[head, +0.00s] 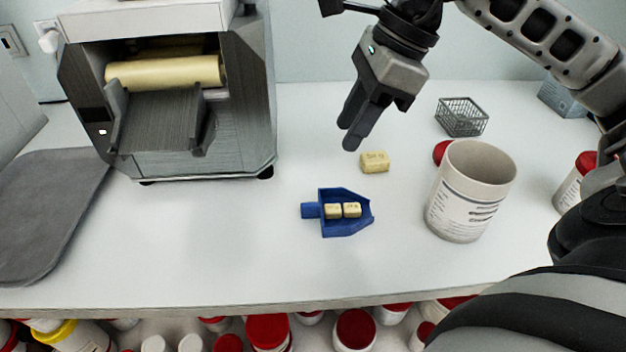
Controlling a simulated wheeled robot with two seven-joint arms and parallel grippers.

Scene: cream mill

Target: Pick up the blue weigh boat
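The blue weigh boat (328,228) lies on the white counter at the middle of the head view, its short handle pointing left. Two small cream-coloured blocks (342,210) sit side by side in it. My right gripper (348,137) hangs above the counter, up and beyond the boat, fingers pointing down and to the left. It is apart from the boat and nothing shows between its fingers. The fingers are seen at a slant, so I cannot tell how far apart they are. My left gripper is not in view.
A larger cream block (374,162) lies beyond the boat. A big open white tub (462,205) stands to the right, with a dark wire basket (461,118) behind it. A roller machine (180,110) and a grey mat (45,215) are at left. The counter left of the boat is clear.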

